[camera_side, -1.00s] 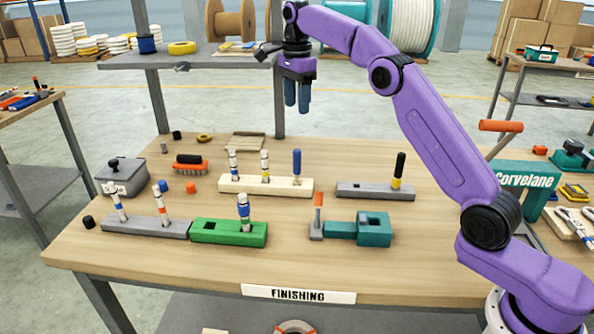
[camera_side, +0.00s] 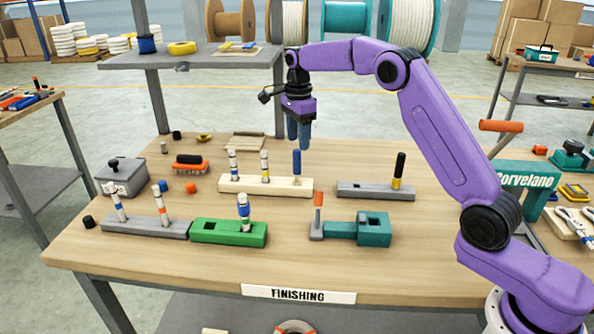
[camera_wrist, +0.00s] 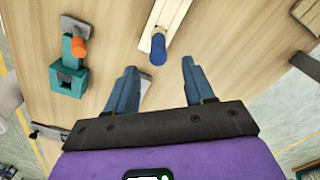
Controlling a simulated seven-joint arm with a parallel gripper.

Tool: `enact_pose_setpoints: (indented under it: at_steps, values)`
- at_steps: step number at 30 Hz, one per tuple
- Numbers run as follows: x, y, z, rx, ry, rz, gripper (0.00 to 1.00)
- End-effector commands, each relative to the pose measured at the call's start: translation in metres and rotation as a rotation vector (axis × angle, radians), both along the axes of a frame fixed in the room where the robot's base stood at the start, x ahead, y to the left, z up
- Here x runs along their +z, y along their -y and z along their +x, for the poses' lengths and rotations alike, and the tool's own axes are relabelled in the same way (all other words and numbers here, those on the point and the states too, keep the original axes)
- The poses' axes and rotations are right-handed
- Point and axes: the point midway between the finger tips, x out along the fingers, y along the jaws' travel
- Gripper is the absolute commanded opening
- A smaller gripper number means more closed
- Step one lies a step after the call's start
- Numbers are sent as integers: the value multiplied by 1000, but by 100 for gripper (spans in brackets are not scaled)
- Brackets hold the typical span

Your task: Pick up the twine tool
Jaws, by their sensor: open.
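Several upright tools stand in blocks on the table, and I cannot tell from markings which is the twine tool. A blue-handled tool (camera_side: 297,161) stands at the right end of the cream block (camera_side: 227,187); its handle also shows in the wrist view (camera_wrist: 158,48). My gripper (camera_side: 298,144) points down, open and empty, just above this handle. In the wrist view, the handle lies between and slightly beyond my fingertips (camera_wrist: 159,66).
Two banded white tools (camera_side: 234,164) and (camera_side: 264,165) share the cream block. A teal block (camera_side: 374,230) stands front right, a grey block (camera_side: 150,229) front left. A shelf (camera_side: 215,59) rises behind.

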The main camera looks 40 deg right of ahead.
Motion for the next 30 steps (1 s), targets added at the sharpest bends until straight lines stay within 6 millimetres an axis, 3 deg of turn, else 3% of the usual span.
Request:
enact_pose_setpoints:
  at_steps: [3, 11, 19, 29, 30]
  values:
    - [-15, 0, 0, 0, -2, 0, 53]
    - [-32, -1, -1, 1, -3, -1, 53]
    - [-67, -4, -1, 1, -2, 0, 53]
    - [-74, -4, -1, 1, 1, 0, 53]
    - [-74, -4, -1, 0, 0, 0, 43]
